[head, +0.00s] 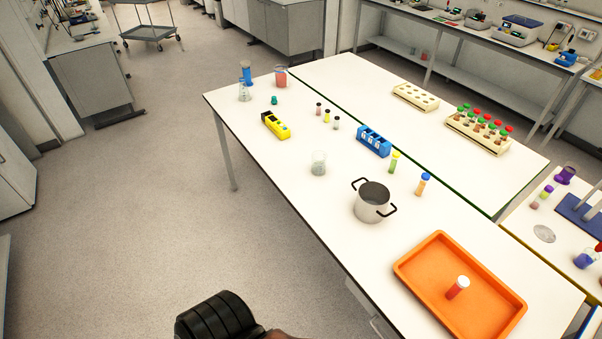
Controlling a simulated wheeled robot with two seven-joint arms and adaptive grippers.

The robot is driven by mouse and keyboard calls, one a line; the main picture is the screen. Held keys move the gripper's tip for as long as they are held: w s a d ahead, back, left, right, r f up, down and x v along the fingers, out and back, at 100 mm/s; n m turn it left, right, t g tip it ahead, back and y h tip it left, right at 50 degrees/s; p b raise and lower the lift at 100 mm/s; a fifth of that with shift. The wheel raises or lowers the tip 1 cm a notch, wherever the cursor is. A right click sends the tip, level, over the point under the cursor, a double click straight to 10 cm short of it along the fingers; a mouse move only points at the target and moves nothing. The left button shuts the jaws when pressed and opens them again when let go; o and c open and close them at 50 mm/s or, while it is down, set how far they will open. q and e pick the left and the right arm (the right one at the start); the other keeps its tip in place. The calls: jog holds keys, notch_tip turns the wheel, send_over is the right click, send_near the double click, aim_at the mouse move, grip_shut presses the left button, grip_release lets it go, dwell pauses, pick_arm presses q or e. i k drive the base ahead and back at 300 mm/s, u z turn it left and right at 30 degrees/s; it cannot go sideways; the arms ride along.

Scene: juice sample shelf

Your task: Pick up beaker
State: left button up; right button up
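A small clear glass beaker (318,163) stands upright on the white table, left of a steel pot. Another beaker (281,77) with reddish liquid stands near the table's far left corner. A clear glass vessel (244,92) stands close to it; its exact kind is too small to tell. I cannot tell which one the task means. Neither gripper shows. Only a dark ribbed part of my own arm shows at the bottom edge, off the table.
The steel pot (371,203) and an orange tray (413,273) holding a red-filled vial (458,287) stand toward the near end. A blue rack (373,141), a yellow rack (275,125) and several vials stand around the clear beaker. Floor left of the table (240,117) is free.

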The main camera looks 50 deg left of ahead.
aim_at(319, 157)
jog(key=u, duration=0.4)
jog(key=k, duration=0.5)
jog(key=u, duration=1.25)
jog(key=i, duration=1.1)
jog(key=z, duration=0.3)
